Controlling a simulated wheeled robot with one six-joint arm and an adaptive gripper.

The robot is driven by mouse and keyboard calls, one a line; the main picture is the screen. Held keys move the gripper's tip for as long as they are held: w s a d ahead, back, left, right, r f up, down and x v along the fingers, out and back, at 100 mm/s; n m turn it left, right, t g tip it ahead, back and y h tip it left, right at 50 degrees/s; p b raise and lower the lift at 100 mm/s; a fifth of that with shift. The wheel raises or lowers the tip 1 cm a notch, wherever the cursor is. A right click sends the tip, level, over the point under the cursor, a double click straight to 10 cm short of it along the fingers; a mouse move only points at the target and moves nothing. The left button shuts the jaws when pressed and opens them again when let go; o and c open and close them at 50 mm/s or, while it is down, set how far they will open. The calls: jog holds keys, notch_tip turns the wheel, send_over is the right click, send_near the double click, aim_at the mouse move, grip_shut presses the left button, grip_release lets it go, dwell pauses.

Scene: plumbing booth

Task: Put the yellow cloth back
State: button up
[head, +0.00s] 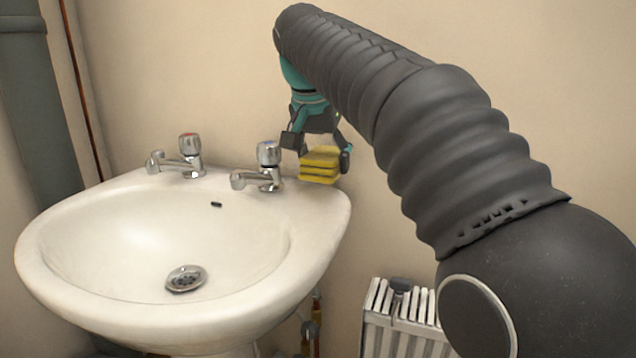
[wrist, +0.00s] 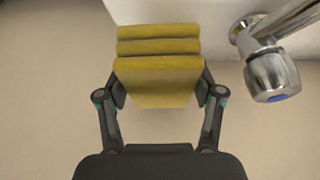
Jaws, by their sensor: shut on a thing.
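The yellow cloth (head: 320,165) is a folded, layered block at the back right corner of the white sink (head: 335,208), just right of the blue-marked tap. I cannot tell whether it rests on the rim or hangs just above it. My gripper (head: 318,150) comes down from above with its fingers on both sides of the cloth. In the wrist view the cloth (wrist: 157,70) fills the space between the fingertips (wrist: 160,92), and the gripper is shut on it. The fingers hide parts of its sides.
The blue-marked tap (head: 266,165) stands close to the left of the cloth and shows in the wrist view (wrist: 270,75). A red-marked tap (head: 185,155) is farther left. The wall is close behind. A white radiator (head: 405,320) is below right. The basin is empty around its drain (head: 185,279).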

aim_at(318, 197)
jog(key=shift+w+a+f, duration=0.4)
jog(key=shift+a, duration=0.1)
jog(key=shift+f+b, duration=0.65)
jog(key=shift+f, duration=1.35)
jog(key=shift+f, duration=0.15)
jog(key=o, duration=1.1)
jog(key=p+v, duration=0.3)
jog(key=v, duration=0.9)
jog(key=shift+w+r, duration=0.1)
jog(key=shift+r, duration=0.15)
